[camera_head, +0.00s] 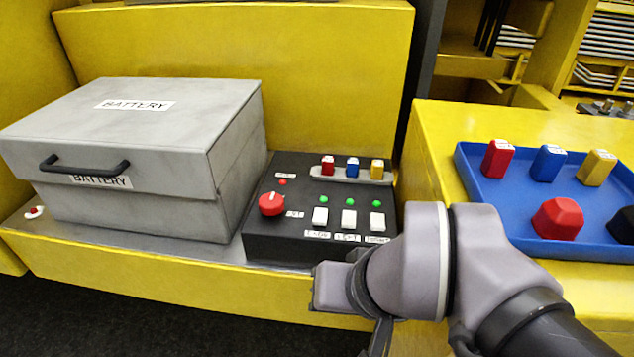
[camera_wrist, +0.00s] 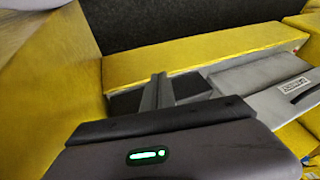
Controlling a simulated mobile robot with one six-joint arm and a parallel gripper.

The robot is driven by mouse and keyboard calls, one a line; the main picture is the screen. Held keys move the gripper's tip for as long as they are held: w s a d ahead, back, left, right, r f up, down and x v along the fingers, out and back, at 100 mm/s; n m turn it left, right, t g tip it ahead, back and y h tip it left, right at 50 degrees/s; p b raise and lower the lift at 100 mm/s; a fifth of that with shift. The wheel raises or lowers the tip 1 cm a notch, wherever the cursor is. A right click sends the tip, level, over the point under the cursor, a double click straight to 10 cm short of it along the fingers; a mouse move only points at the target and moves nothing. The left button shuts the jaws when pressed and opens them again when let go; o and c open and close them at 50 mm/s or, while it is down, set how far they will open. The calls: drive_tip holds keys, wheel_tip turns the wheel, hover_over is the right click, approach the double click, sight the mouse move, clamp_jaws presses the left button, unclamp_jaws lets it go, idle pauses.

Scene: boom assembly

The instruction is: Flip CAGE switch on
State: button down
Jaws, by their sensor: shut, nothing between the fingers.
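The black control box (camera_head: 262,243) stands on the yellow ledge. It has three white switches along its front: left (camera_head: 320,217), middle (camera_head: 348,219) and right (camera_head: 377,222). Each has a lit green light above and a small label below. The labels are too small to read surely, so I cannot tell which one is CAGE. My gripper (camera_head: 378,342) points down in front of the box's right part, mostly hidden by my wrist. In the wrist view my gripper (camera_wrist: 158,88) is shut and empty, with dark surfaces on both sides.
A red knob (camera_head: 271,204) and several coloured plugs (camera_head: 352,167) are on the box. The grey battery box (camera_head: 140,213) stands close on the left. A blue tray (camera_head: 470,187) with coloured pieces lies on the yellow bench at right. Open space lies before the ledge.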

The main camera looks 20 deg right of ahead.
wheel_tip(320, 180, up, 6)
drive_tip(key=w+n+p, duration=0.1)
drive_tip(key=n+p, duration=0.1)
drive_tip(key=p, duration=0.1)
wheel_tip(320, 180, up, 8)
drive_tip(key=n+g+h+p, duration=0.1)
drive_tip(key=n+g+p, duration=0.4)
drive_tip(key=n+p, duration=0.95)
hover_over(320, 220)
drive_tip(key=s+p, duration=0.2)
drive_tip(key=p, duration=0.2)
drive_tip(key=m, duration=0.4)
drive_tip(key=w+f+n+p, duration=0.1)
drive_tip(key=w+f+n+g+p, duration=0.1)
drive_tip(key=w+f+n+p, duration=0.1)
drive_tip(key=w+n, duration=0.1)
drive_tip(key=shift+w+d, duration=0.1)
drive_tip(key=shift+d, duration=0.3)
drive_tip(key=f, duration=0.4)
drive_tip(key=s+f, duration=0.1)
drive_tip(key=f, duration=0.9)
drive_tip(key=shift+s+a+b, duration=0.3)
drive_tip(key=shift+b, duration=0.1)
